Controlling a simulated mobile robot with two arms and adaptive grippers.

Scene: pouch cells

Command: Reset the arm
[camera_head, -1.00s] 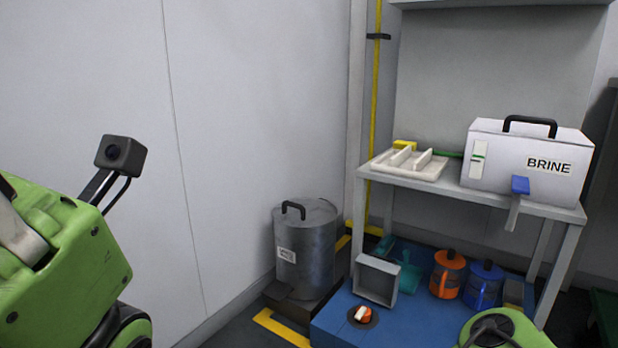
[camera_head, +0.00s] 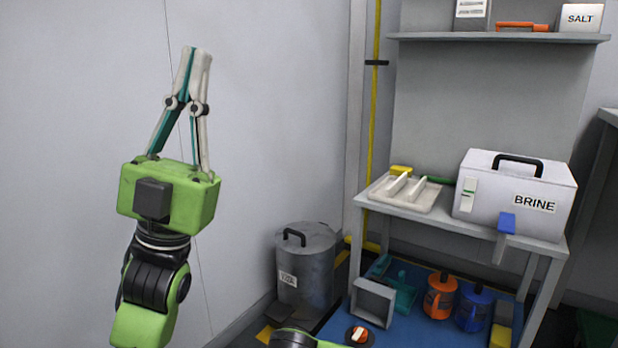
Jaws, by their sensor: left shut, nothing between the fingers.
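My left gripper (camera_head: 194,62) points upward in front of the pale wall at the left. Its two fingers meet at the tips and hold nothing. Its green body (camera_head: 170,193) and black wrist are below the fingers. It is clear of the shelf and everything on it. My right gripper is not in view; only a small green and black part of my own body shows at the bottom edge.
A grey table (camera_head: 450,222) at the right bears a white BRINE box (camera_head: 490,195) and a divided tray (camera_head: 384,197). Under it are an orange jug (camera_head: 440,297), a blue jug (camera_head: 474,310) and a grey open box (camera_head: 373,302). A metal bin (camera_head: 306,267) stands by the wall. An upper shelf (camera_head: 470,37) holds a SALT box (camera_head: 580,18).

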